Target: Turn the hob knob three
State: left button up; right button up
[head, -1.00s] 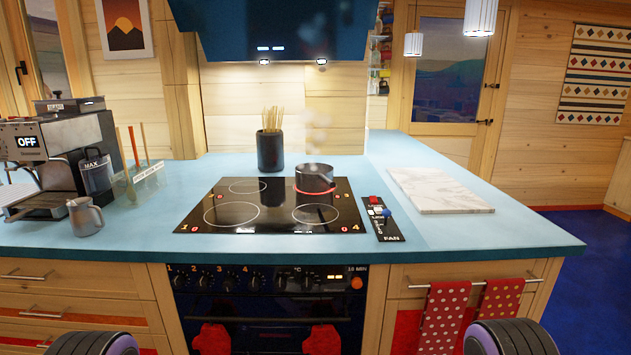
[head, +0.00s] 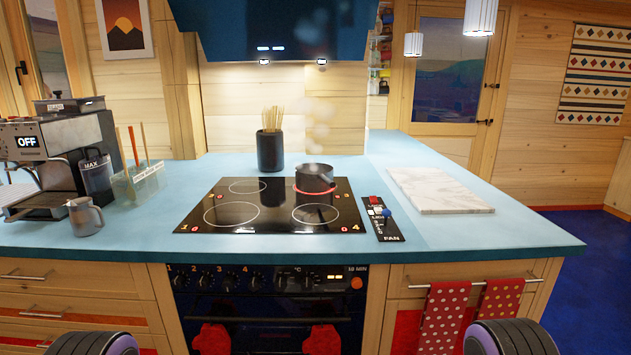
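The row of black hob knobs is on the oven front below the counter edge, numbered 1 to 4 from the left. Hob knob three (head: 231,281) sits under the orange 3. The black glass hob (head: 265,217) lies above, in the blue counter. A dark pot (head: 314,178) stands on its back right ring, which glows red, with steam above it. Neither gripper shows; only rounded dark parts of my arms show at the bottom left and bottom right edges.
The oven front also has further knobs (head: 280,280) and two red mitts (head: 211,337) hanging from its handle. Spotted red towels (head: 441,312) hang at the right. A coffee machine (head: 62,145) stands left, a marble board (head: 440,190) right. Space before the knobs looks clear.

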aim_at(227, 283)
jog(key=z, duration=1.55)
jog(key=i, duration=0.7)
jog(key=u, duration=2)
